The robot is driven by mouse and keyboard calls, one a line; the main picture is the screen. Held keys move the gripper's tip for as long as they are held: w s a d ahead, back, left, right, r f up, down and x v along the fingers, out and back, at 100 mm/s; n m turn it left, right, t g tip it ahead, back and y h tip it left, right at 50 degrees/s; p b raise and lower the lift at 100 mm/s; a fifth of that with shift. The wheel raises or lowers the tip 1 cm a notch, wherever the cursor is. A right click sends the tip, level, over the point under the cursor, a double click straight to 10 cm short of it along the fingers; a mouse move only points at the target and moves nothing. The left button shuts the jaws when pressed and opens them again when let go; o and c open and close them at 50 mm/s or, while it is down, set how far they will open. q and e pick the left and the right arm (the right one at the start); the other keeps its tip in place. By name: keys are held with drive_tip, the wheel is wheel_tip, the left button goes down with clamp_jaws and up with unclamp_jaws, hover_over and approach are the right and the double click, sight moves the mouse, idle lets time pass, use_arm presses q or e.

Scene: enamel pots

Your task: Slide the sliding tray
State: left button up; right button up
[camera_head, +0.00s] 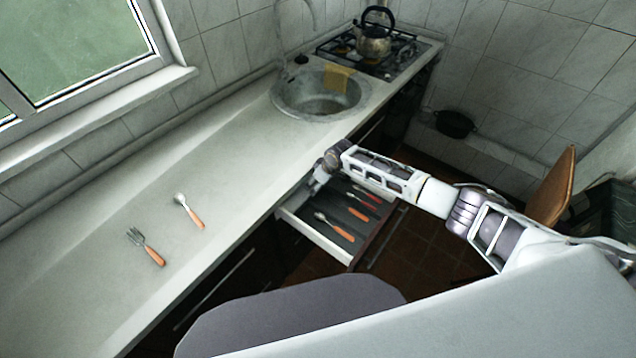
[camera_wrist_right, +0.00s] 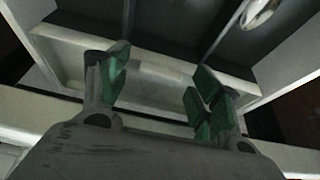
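The pulled-out drawer (camera_head: 318,236) has pale walls and a dark, divided inside, below the counter edge in the head view. Several orange- and red-handled pieces of cutlery lie in it, including a spoon (camera_head: 334,226). I cannot tell for sure which part is the sliding tray; a pale, shallow trough with a raised rim (camera_wrist_right: 72,62) crosses the right wrist view. My right gripper (camera_head: 316,184) reaches down at the drawer's inner end, by the counter. In the right wrist view its green-padded fingers (camera_wrist_right: 155,78) are apart over the trough, with nothing clearly held. Contact is unclear. My left gripper is out of view.
The counter (camera_head: 110,210) carries a fork (camera_head: 146,246) and a spoon (camera_head: 188,211). A round sink (camera_head: 318,104) and a stove with a kettle (camera_head: 374,42) stand farther back. A grey rounded seat-like surface (camera_head: 290,318) is in front of the cabinets.

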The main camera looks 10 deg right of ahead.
drive_tip(key=shift+r, duration=0.1)
idle(0.3)
drive_tip(key=v, duration=1.1)
drive_tip(key=shift+s+r, duration=0.25)
drive_tip(key=shift+r, duration=0.1)
drive_tip(key=shift+d, duration=0.1)
idle(0.5)
